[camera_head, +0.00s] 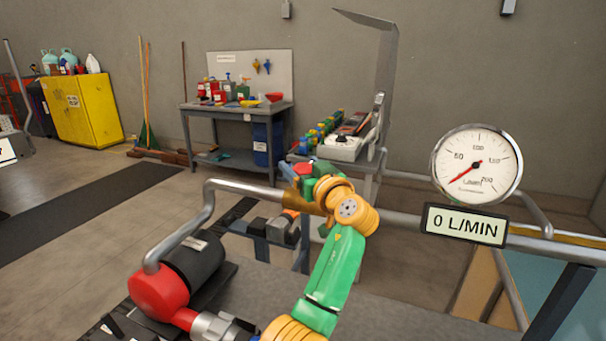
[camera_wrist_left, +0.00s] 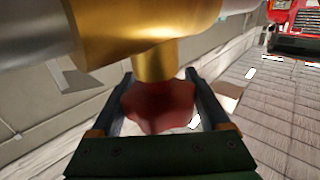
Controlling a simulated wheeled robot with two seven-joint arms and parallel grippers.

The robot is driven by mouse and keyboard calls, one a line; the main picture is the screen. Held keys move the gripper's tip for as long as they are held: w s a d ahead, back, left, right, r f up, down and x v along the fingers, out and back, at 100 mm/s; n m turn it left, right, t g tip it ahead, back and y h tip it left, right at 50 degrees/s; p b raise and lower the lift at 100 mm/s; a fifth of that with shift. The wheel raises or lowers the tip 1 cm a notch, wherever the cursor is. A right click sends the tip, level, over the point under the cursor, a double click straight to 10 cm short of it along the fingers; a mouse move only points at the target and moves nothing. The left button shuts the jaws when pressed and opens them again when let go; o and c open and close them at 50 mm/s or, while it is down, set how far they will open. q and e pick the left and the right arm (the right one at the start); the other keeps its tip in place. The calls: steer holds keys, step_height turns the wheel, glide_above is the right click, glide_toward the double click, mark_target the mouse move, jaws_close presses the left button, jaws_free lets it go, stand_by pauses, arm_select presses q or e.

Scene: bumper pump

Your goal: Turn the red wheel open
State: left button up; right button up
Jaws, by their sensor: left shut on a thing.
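The red wheel (camera_wrist_left: 158,106) sits on the stem of a brass valve (camera_wrist_left: 145,30), which fills the top of the left wrist view. My left gripper (camera_wrist_left: 157,82) has one dark finger on each side of the wheel and is shut on it. In the head view the brass valve (camera_head: 308,201) is on a grey pipe, mostly behind my yellow and green left arm. My left gripper (camera_head: 310,178) is there at the valve, partly hidden by my wrist. How far the wheel is turned I cannot tell. My right gripper is not in view.
A round gauge (camera_head: 477,166) has its red needle low, and the display (camera_head: 465,225) below reads 0 L/MIN. A red and black pump (camera_head: 160,291) is at lower left. The grey pipe (camera_head: 245,188) runs beside my arm. A workbench (camera_head: 235,107) and yellow cabinet (camera_head: 85,108) stand behind.

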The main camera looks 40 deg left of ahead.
mark_target(307, 172)
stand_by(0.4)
arm_select(q)
steer(key=o, duration=1.2)
steer(key=b+v, duration=0.2)
steer(key=v, duration=0.5)
